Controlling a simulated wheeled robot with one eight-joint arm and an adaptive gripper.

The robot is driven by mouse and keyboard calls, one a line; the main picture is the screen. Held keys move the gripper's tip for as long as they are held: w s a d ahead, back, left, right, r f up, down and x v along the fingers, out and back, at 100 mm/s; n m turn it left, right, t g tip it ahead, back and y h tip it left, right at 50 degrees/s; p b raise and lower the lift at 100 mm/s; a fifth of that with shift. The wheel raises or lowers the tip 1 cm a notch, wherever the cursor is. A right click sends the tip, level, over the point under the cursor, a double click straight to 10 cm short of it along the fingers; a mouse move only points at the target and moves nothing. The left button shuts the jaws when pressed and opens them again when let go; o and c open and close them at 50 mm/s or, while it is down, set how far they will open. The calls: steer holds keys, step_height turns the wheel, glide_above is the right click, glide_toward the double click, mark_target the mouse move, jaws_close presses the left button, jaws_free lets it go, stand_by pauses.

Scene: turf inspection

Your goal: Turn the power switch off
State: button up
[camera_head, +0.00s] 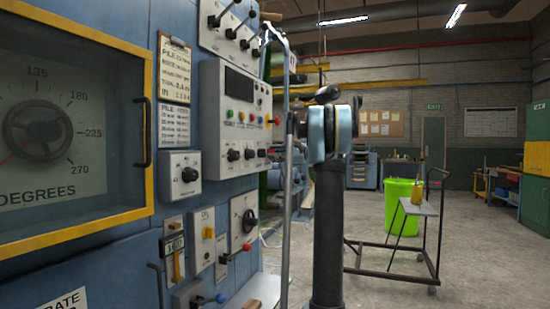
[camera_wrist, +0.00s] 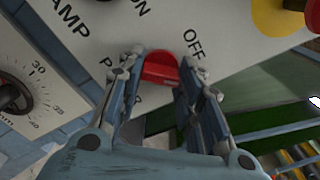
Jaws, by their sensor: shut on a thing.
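The red power switch (camera_wrist: 160,68) sits on a light grey panel (camera_wrist: 225,30) in the wrist view. The word OFF is printed just to its upper right and ON is farther off to its upper left. The word POWER is partly covered by a finger. My gripper (camera_wrist: 162,82) has one finger on each side of the switch and is shut on it. Its exact setting is hard to tell. In the head view my arm stands in front of the panel's right side, and I cannot make out the switch there.
A cart (camera_head: 418,208) and green bin (camera_head: 402,200) stand right, on open floor.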

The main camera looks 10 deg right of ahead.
steer(key=shift+f+n, duration=0.1)
steer(key=shift+n, duration=4.1)
steer(key=o, duration=1)
steer(key=shift+f, duration=0.1)
steer(key=shift+o, duration=0.3)
steer(key=v, duration=1.2)
steer(key=shift+a, duration=0.1)
